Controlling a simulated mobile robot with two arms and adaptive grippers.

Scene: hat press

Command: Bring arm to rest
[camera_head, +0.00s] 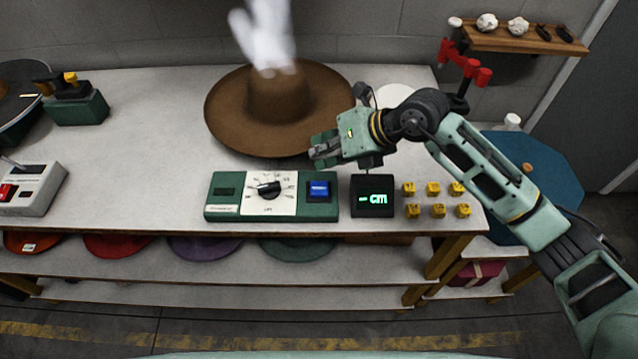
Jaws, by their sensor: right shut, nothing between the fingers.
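My right gripper (318,148) is shut and empty. It hovers at the front right edge of a brown hat (230,113), above the back of the green control box (222,195). My right arm reaches in from the lower right corner. The brown hat lies brim down on the bench, and white steam (265,35) hides part of its crown. The control box has a black dial (269,189) and a blue button (319,189); the fingers are apart from both. My left gripper is not in view.
A grey box (33,192) with a red switch is at far left. The white bench top (140,140) is clear left of the hat.

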